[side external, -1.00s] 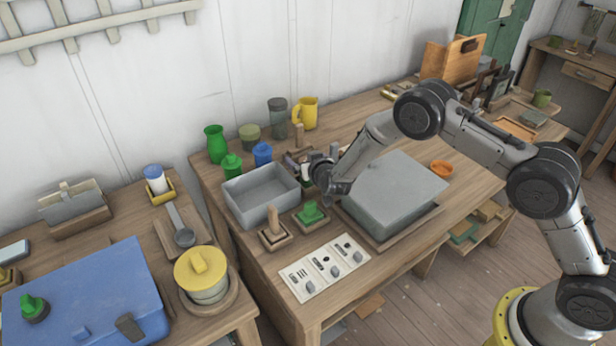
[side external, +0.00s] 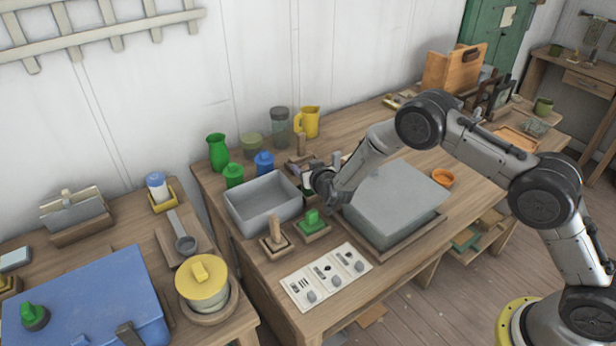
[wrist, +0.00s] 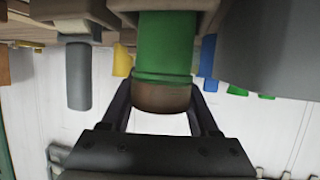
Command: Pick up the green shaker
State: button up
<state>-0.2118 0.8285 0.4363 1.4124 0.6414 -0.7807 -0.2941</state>
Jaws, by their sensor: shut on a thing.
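The green shaker (wrist: 165,45), a green cylinder with a brown end, stands between my gripper's two dark fingers in the wrist view. My gripper (wrist: 163,100) is shut on it near the brown end. In the side view my gripper (side external: 322,182) is low over the workbench, between the grey open bin and the large grey box. The shaker is not clearly seen there, hidden by my gripper. Part of the shaker runs out of the wrist view at the top, so I cannot tell whether it touches the surface below.
A grey open bin (side external: 240,213) stands left of my gripper and a large grey box (side external: 395,195) right of it. A green-knobbed block (side external: 312,222) and a switch panel (side external: 326,278) lie in front. Green, blue and yellow vessels stand behind the bin.

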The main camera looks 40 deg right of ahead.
jog(key=shift+r, duration=0.4)
notch_tip(320, 180, up, 2)
jog(key=shift+r, duration=0.15)
jog(key=s+r, duration=0.4)
jog(key=r, duration=0.1)
jog(key=shift+s+d+r, duration=0.1)
jog(key=shift+s+r, duration=0.05)
jog(key=shift+r, duration=0.1)
jog(key=s+d+r, duration=0.3)
jog(key=s+d, duration=0.1)
jog(key=s, duration=0.3)
jog(key=s+d+r, duration=0.3)
jog(key=s+d, duration=0.1)
jog(key=s, duration=0.3)
jog(key=s+a+f+n+y, duration=0.3)
jog(key=s, duration=0.4)
notch_tip(320, 180, up, 6)
jog(key=w+d+m+g+h, duration=0.1)
jog(key=w+d+m+h, duration=0.15)
jog(key=d, duration=0.85)
jog(key=w+d+f+m+g+h, duration=0.1)
jog(key=d+m+g+h, duration=0.2)
jog(key=d, duration=0.8)
jog(key=w+d+m+h, duration=0.2)
jog(key=d+m+h, duration=0.15)
jog(key=d, duration=0.85)
jog(key=f, duration=1.3)
jog(key=shift+w+a, duration=0.25)
jog(key=shift+a, duration=0.1)
jog(key=shift+f, duration=0.4)
